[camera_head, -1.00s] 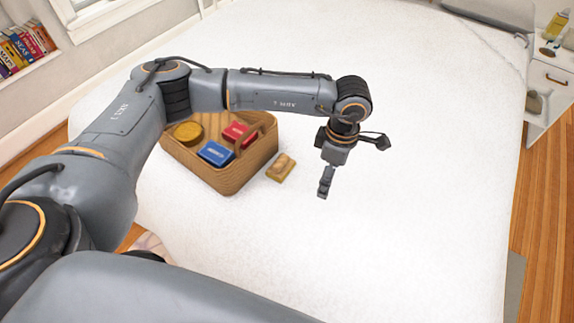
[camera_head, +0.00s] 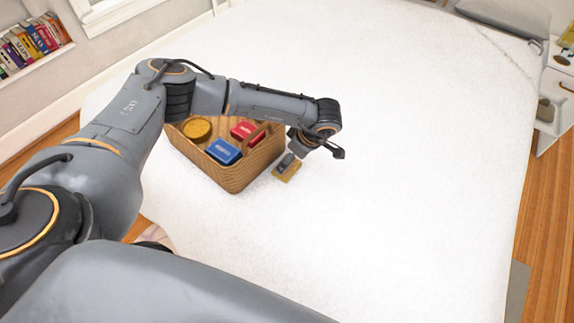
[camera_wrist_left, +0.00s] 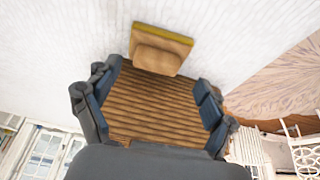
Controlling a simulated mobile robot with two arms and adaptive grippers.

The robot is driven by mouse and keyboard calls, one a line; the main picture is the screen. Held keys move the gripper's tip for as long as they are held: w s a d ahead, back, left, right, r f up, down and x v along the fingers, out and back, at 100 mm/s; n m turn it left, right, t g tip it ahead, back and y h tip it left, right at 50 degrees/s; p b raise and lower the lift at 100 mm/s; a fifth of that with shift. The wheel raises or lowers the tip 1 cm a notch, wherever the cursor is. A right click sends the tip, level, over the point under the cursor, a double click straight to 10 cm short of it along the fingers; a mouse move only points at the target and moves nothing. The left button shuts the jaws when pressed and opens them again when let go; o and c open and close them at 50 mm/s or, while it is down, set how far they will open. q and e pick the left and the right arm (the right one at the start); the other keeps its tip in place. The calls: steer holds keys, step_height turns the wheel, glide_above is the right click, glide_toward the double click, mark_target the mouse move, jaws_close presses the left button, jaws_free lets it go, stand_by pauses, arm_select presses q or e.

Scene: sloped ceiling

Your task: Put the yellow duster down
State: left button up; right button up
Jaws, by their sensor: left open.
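The yellow duster (camera_head: 286,171) is a small block with a yellow base and a tan wooden grip. It lies on the white surface just right of the wicker basket. In the left wrist view the duster (camera_wrist_left: 160,52) is beyond the spread fingertips, with a visible gap between it and each finger. My left gripper (camera_head: 291,160) is over the duster in the head view and partly covers it. In the wrist view my left gripper (camera_wrist_left: 150,95) is open, with nothing held. My right gripper is not in view.
The white surface (camera_head: 400,200) is clear to the right. A white cabinet (camera_head: 556,85) stands at the far right.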

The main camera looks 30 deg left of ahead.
arm_select(q)
steer(key=x, duration=0.4)
steer(key=shift+w+a, duration=0.1)
steer(key=shift+w, duration=0.2)
steer(key=shift+r, duration=0.1)
steer(key=c, duration=1.4)
steer(key=shift+o, duration=0.2)
steer(key=shift+r, duration=0.1)
